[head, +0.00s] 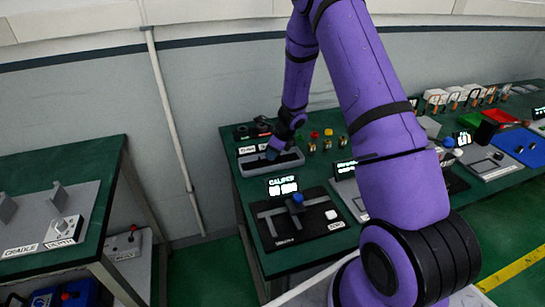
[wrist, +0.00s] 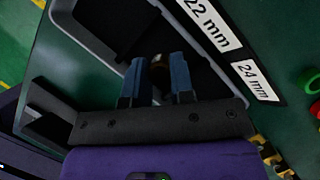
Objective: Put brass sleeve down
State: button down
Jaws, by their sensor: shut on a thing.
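My gripper (wrist: 158,64) is shut on the brass sleeve (wrist: 159,74), which shows as a small dark brownish ring between the two blue fingers in the wrist view. The fingers are over or inside a grey tray (wrist: 213,93) with dark compartments. I cannot tell whether the sleeve touches the tray floor. Labels reading "22 mm" (wrist: 212,22) and "24 mm" (wrist: 256,81) lie along the tray's side. In the head view my gripper (head: 272,153) is at the grey tray (head: 287,164) on the green bench; the sleeve is not discernible there.
Several small brass pieces with coloured tops (head: 328,144) stand right of the tray. A black caliper station (head: 268,217) with a lit display is in front of it. A red bin (head: 502,117) and blue tray (head: 520,147) are at the far right. A separate bench (head: 95,160) is at left.

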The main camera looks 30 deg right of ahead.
jog(key=shift+f, duration=0.9)
jog(key=shift+f, duration=0.1)
jog(key=c, duration=1.3)
grip_release()
jog(key=shift+o, duration=0.2)
